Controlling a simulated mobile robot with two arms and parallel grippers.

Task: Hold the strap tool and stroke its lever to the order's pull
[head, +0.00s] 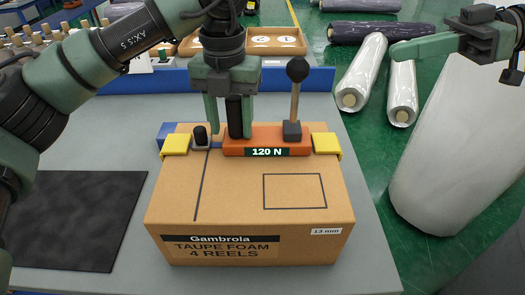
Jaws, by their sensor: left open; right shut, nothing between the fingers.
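The orange strap tool (280,148) sits on the back part of the top of a cardboard box (250,225). Its display reads 120 N. A black upright grip (235,118) stands on its left part, and a lever (295,100) with a dark ball knob stands nearly upright on its right. My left gripper (229,128) points down with its open fingers either side of the black grip; whether they touch it I cannot tell. My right gripper (408,50) is shut and empty at the upper right, apart from the tool and lever.
Yellow corner pieces (176,144) sit at the box's back edges, and a small black knob (200,135) stands left of the tool. A dark mat (75,215) lies on the grey table (130,125).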

